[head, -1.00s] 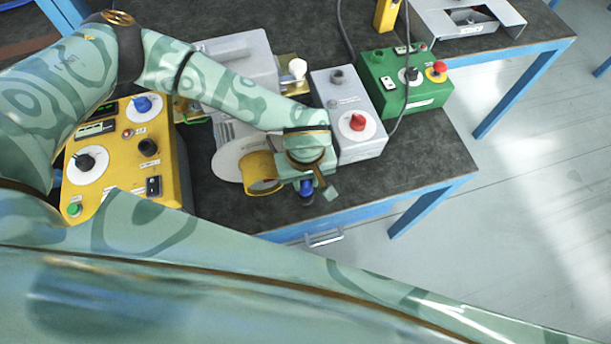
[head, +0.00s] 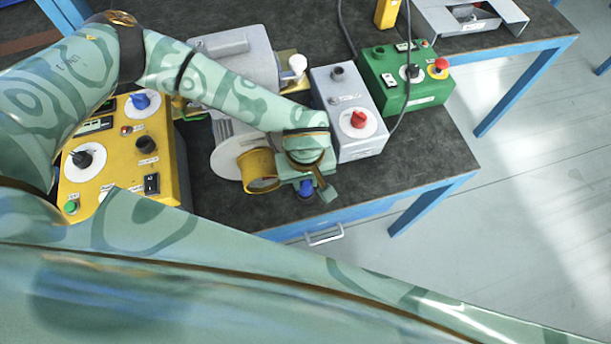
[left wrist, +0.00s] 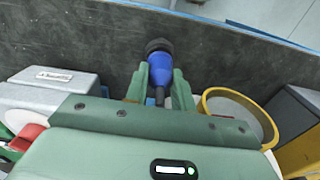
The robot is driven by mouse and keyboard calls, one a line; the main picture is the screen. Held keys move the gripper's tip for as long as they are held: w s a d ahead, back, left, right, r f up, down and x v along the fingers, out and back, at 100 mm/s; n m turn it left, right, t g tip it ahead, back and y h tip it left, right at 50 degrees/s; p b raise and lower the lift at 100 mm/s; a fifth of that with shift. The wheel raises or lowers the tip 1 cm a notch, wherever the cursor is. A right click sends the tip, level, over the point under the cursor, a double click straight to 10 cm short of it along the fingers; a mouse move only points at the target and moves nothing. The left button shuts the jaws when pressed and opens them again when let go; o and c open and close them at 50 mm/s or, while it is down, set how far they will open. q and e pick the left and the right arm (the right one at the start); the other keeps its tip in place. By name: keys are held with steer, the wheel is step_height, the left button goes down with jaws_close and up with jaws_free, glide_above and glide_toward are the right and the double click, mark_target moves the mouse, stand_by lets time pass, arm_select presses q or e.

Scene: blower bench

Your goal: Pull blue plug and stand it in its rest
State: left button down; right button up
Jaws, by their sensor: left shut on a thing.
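The blue plug (head: 306,188) is by the front edge of the bench, partly hidden by my left gripper (head: 316,191). In the left wrist view the blue plug (left wrist: 160,68) sits between the two green fingers of my left gripper (left wrist: 160,82), which is shut on it. Its dark ribbed end points away from the gripper, towards the bench edge. A dark stem or cable runs back from it between the fingers. I cannot tell whether the plug is clear of a socket. I cannot pick out its rest. My right gripper is not in view.
A yellow ring-shaped pipe end (head: 260,171) is close to the left gripper. A grey box with a red knob (head: 358,120), a green box (head: 405,80) and a yellow control box (head: 120,165) stand around. The dark bench top (head: 420,150) is clear at front right.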

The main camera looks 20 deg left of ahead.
arm_select(q)
steer(key=shift+f, duration=0.35)
steer(key=c, duration=1.1)
jaws_free()
steer(key=shift+r, duration=0.15)
step_height(320, 180, up, 16)
steer(key=p, duration=0.2)
